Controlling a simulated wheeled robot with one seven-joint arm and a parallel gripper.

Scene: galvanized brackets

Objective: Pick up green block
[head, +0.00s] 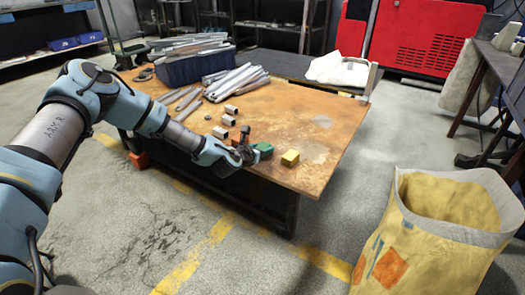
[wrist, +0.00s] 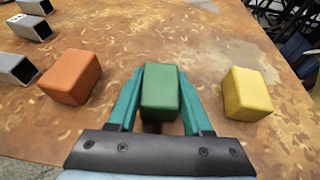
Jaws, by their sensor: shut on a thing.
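The green block (wrist: 160,88) sits between the two fingers of my gripper (wrist: 158,100) in the wrist view, with a finger against each side. My gripper is shut on it. In the head view the green block (head: 264,149) shows at the end of my gripper (head: 252,153), near the front edge of the table. Part of the block is hidden by the gripper there. I cannot tell whether the block touches the table.
An orange block (wrist: 71,77) lies left of the green one and a yellow block (wrist: 248,93) lies right of it, both apart from my fingers. Several metal brackets (wrist: 15,68) are at the left. The rusty table (head: 330,120) has free room at its right.

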